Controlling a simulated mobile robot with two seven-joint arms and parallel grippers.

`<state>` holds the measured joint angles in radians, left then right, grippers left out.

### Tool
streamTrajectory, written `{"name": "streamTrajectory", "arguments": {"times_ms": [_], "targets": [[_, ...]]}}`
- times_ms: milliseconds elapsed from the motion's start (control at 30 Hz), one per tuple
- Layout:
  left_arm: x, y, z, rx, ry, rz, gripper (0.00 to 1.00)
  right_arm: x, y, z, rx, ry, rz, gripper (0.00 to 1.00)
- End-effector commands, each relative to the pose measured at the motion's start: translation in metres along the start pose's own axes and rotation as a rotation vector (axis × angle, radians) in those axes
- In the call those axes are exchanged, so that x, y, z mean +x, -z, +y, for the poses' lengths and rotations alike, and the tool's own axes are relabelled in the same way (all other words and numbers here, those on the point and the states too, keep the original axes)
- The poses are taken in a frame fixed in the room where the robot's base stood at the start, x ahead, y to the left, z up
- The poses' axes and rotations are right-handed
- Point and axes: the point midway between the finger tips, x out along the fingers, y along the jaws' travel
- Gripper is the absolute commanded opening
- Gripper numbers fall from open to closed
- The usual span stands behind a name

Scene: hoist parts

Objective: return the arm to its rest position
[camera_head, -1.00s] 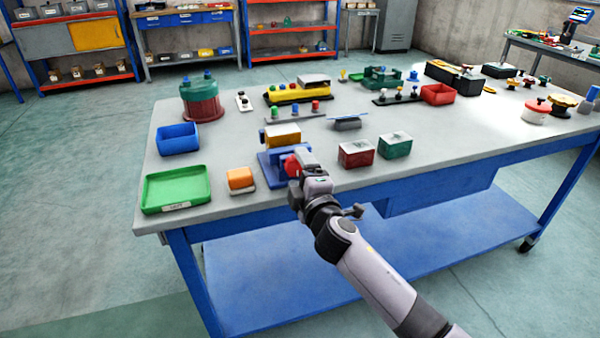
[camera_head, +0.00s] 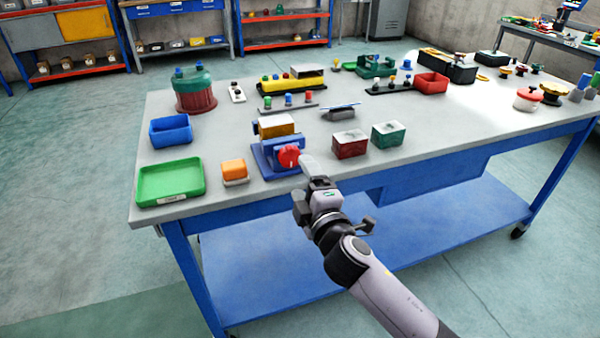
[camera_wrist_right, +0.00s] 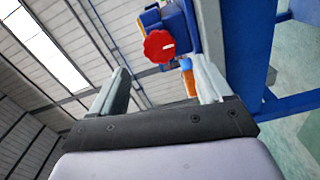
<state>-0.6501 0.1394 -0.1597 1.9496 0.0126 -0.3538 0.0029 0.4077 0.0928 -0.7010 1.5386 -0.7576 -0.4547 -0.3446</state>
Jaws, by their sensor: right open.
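My right gripper (camera_head: 308,176) is at the front edge of the workbench, just right of and in front of a blue fixture (camera_head: 266,160) with a red knob (camera_head: 289,156). In the right wrist view the two fingers (camera_wrist_right: 160,88) stand apart with nothing between them. The red knob (camera_wrist_right: 159,46) and the blue fixture (camera_wrist_right: 184,20) show beyond the fingertips there, apart from them. My left gripper is not in view.
The workbench (camera_head: 222,199) holds a green tray (camera_head: 170,184), a blue bin (camera_head: 171,131), an orange block (camera_head: 234,169), a dark red box (camera_head: 350,144) and a green box (camera_head: 388,134). A lower blue shelf (camera_head: 420,235) lies under it. Floor in front is clear.

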Motion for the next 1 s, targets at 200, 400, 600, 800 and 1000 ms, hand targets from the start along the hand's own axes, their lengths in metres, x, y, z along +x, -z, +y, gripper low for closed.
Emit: {"name": "streamTrajectory", "arguments": {"times_ms": [200,400,600,800,1000], "targets": [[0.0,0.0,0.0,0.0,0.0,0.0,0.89,-0.006,0.0,0.0,-0.001,0.001,0.0,0.79],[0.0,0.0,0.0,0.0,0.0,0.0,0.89,-0.006,0.0,0.0,0.0,0.001,0.0,0.79],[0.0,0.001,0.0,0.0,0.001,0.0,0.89,-0.007,0.0,-0.001,0.004,0.003,-0.001,0.79],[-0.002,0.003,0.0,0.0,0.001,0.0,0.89,-0.03,-0.015,-0.033,0.161,0.078,-0.033,0.79],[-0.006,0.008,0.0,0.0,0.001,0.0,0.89,-0.089,-0.045,-0.094,0.509,0.211,-0.133,0.79]]}}
